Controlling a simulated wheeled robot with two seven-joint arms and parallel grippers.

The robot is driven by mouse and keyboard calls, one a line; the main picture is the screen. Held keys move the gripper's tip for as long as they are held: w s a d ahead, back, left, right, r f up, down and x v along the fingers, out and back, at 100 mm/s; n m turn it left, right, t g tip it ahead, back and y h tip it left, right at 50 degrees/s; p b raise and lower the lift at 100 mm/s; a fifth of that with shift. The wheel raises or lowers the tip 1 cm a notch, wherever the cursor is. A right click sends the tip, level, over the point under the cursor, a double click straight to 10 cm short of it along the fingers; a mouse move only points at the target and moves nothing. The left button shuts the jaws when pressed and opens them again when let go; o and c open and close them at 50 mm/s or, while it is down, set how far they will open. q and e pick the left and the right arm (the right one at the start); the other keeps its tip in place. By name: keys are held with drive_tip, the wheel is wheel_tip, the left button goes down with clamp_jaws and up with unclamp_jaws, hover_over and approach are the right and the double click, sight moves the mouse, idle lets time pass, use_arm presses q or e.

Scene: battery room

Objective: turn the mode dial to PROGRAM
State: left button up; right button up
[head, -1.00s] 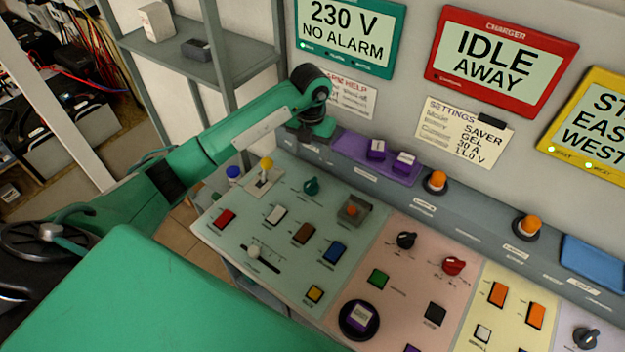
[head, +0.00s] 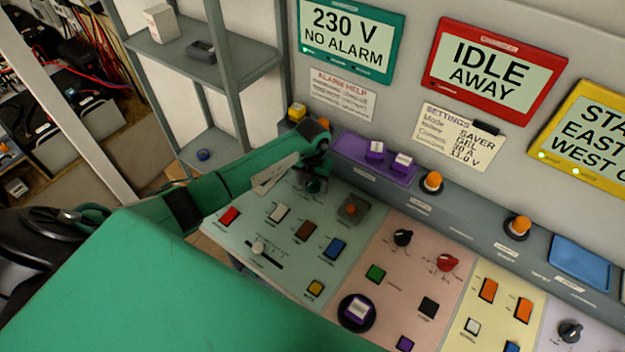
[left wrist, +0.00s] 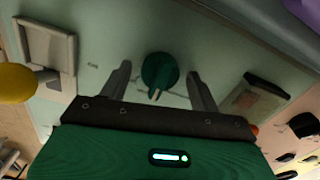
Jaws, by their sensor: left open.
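A dark green round dial (left wrist: 159,72) with a pointer ridge sits on the pale green panel. In the left wrist view the ridge points toward the bottom of the picture. The printing around it is too small to read. My left gripper (left wrist: 157,82) is open, with one finger on each side of the dial and a gap to it on both sides. In the head view my left gripper (head: 314,183) is low over the upper part of the green panel (head: 290,256) and mostly hides the dial. My right gripper is not in view.
A yellow ball-topped lever (left wrist: 18,82) is left of the dial, and a raised guard frame (head: 353,208) with an orange button is right of it. Black (head: 403,238) and red (head: 447,262) knobs sit on the pink panel. A settings note (head: 460,136) hangs behind.

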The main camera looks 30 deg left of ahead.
use_arm(q)
drive_tip(key=c, duration=1)
drive_tip(key=n+b, duration=0.1)
drive_tip(key=n, duration=0.3)
drive_tip(key=shift+n, duration=0.3)
drive_tip(key=shift+n+b, duration=0.6)
drive_tip(key=shift+n, duration=1.6)
drive_tip(key=shift+r, duration=0.1)
drive_tip(key=o, duration=1)
